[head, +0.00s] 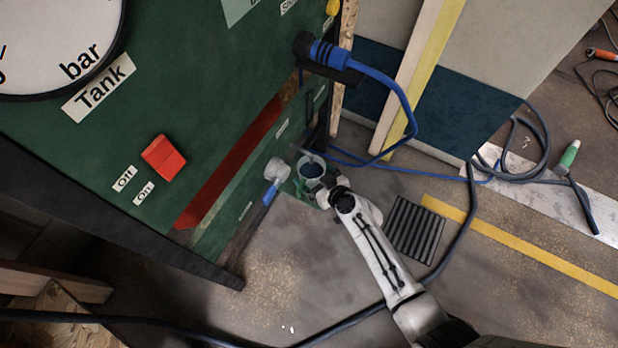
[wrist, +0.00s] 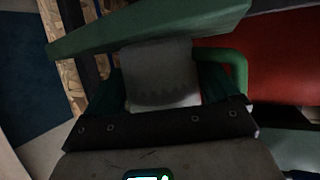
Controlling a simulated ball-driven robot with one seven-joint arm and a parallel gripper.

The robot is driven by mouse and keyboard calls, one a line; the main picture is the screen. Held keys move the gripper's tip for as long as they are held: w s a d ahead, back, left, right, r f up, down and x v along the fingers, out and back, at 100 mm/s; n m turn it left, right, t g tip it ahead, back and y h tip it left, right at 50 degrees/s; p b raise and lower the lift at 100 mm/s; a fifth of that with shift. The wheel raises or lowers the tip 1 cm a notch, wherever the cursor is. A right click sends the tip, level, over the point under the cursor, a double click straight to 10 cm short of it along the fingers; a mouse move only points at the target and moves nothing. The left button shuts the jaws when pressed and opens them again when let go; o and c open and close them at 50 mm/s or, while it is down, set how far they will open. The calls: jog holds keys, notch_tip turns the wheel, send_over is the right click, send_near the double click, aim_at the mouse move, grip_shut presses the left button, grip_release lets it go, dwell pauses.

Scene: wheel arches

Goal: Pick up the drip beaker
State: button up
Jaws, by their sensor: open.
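The drip beaker (head: 312,166) is a pale cup with a dark interior, seen from above at the foot of the green panel. In the wrist view its pale, cloudy wall (wrist: 160,72) with a jagged lower edge fills the space between my fingers. My gripper (head: 325,188) is right at the near side of the beaker. In the wrist view my gripper (wrist: 160,88) is open, with one dark finger on each side of the beaker. Whether either finger touches it is hard to tell. The beaker's lower part is hidden in the head view.
A green bar (wrist: 150,28) crosses above the beaker in the wrist view. A pale fitting with a blue handle (head: 272,180) is just left of the beaker. A blue hose (head: 405,105) hangs to the right. A black floor grate (head: 414,229) lies right of my arm.

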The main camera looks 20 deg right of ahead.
jog(key=shift+w+a+f, duration=0.1)
jog(key=shift+w+f, duration=0.05)
jog(key=shift+w, duration=0.05)
jog(key=shift+c, duration=0.5)
jog(key=c, duration=0.8)
